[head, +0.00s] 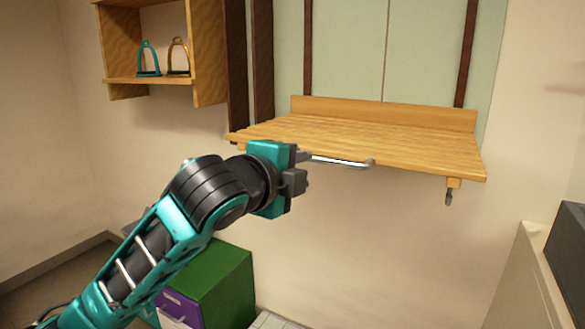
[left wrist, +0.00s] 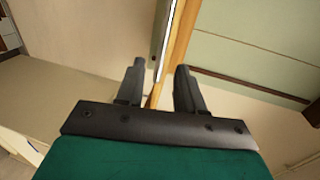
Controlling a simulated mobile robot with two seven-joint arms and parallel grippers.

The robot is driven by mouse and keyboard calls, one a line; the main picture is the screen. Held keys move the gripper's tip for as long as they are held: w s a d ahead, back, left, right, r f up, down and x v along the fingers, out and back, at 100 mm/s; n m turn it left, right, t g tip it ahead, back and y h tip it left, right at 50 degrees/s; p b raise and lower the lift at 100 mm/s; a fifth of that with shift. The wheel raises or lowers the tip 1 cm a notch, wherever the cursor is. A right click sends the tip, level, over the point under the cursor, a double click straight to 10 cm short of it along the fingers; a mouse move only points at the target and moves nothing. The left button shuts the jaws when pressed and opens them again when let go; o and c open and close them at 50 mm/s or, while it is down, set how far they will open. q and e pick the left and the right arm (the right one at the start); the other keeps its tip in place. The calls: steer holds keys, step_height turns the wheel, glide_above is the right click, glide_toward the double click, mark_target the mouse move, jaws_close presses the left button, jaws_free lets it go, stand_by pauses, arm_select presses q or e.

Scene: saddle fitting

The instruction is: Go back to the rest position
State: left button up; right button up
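My left gripper (head: 301,181) is in front of the wooden fold-down shelf (head: 390,145), near the left end of the metal bar (head: 342,162) on its front edge. In the left wrist view the left gripper (left wrist: 159,66) has its two dark fingers apart with a gap between them. The shelf's edge (left wrist: 181,42) and the pale bar (left wrist: 164,45) show beyond the gap. I cannot tell whether the fingers touch the bar. My right gripper is out of view.
A wooden wall cubby (head: 150,81) at upper left holds a teal stirrup (head: 149,60) and a brown stirrup (head: 179,58). A green cabinet (head: 228,285) with a purple front stands below my left arm. A pale unit (head: 520,280) stands at the right. The space under the shelf looks clear.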

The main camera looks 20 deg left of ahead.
arm_select(q)
steer(key=shift+v, duration=0.75)
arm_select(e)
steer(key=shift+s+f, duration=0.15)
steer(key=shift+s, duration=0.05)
arm_select(q)
step_height(320, 180, down, 21)
steer(key=s+n+g+h+p, duration=0.1)
steer(key=s+n+g+p, duration=0.25)
steer(key=n, duration=0.55)
steer(key=s+a+f+n+g+y+p, duration=0.1)
steer(key=s+f+n, duration=0.7)
steer(key=s+f, duration=0.8)
steer(key=shift+s+a+f+n+y+p, duration=0.3)
steer(key=shift+s+a+f+y+p, duration=0.25)
steer(key=shift+a+p, duration=0.4)
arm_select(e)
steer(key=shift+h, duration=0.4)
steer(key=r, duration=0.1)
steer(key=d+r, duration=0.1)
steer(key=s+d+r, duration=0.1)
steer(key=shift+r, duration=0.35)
